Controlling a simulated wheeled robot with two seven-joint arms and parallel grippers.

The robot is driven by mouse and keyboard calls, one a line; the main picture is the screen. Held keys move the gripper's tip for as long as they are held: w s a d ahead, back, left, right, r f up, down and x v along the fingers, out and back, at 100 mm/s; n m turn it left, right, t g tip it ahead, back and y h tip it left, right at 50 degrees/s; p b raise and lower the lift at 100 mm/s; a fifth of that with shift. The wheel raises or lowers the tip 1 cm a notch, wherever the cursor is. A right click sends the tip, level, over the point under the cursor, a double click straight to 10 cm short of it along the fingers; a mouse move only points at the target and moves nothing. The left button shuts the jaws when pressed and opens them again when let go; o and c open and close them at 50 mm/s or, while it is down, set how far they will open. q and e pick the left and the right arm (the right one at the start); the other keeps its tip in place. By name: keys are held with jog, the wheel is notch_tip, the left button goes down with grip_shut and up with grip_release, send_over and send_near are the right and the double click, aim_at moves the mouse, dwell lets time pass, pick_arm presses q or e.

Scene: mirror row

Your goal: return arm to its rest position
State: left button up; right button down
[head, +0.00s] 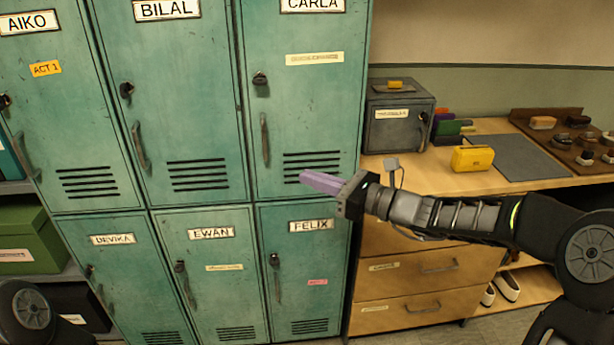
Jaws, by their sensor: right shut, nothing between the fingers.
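My right arm reaches in from the right, and my right gripper (309,178) points left in front of the teal lockers. Its purple-grey fingers are together, with nothing seen between them. It overlaps the lower part of the locker labelled CARLA (305,100), just above the locker labelled FELIX (303,265). I cannot tell whether it touches the locker face. Of my left arm only a dark round joint shows at the lower left corner; its gripper is out of view.
More closed lockers stand left, including BILAL (180,90) and EWAN (212,270). A wooden desk (470,185) at the right bears a small grey lockbox (398,125), a yellow box (472,159) and a dark mat (512,157). Shelves with a green box (25,240) are far left.

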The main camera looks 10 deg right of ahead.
jog(key=s+d+f+n+g+h, duration=0.1)
jog(key=s+f+n+g+h, duration=0.25)
jog(key=f, duration=0.85)
jog(key=s+f+n+g+h, duration=0.2)
jog(key=s+f+n, duration=0.3)
jog(key=f, duration=0.6)
jog(key=s+d+f+n+g+h, duration=0.1)
jog(key=s+f+n+g+h, duration=0.3)
jog(key=f, duration=0.8)
jog(key=s+a+f+n, duration=0.4)
jog(key=s, duration=0.3)
jog(key=s+a+f+n+g, duration=0.1)
jog(key=s+a+f+n, duration=0.3)
jog(key=s, duration=0.3)
jog(key=s+a+f+n+g+y, duration=0.1)
jog(key=s+a+f+n, duration=0.3)
jog(key=s, duration=0.3)
jog(key=shift+a+f+n, duration=0.15)
jog(key=shift+f+n, duration=0.1)
jog(key=shift+n, duration=0.1)
jog(key=shift+g, duration=0.25)
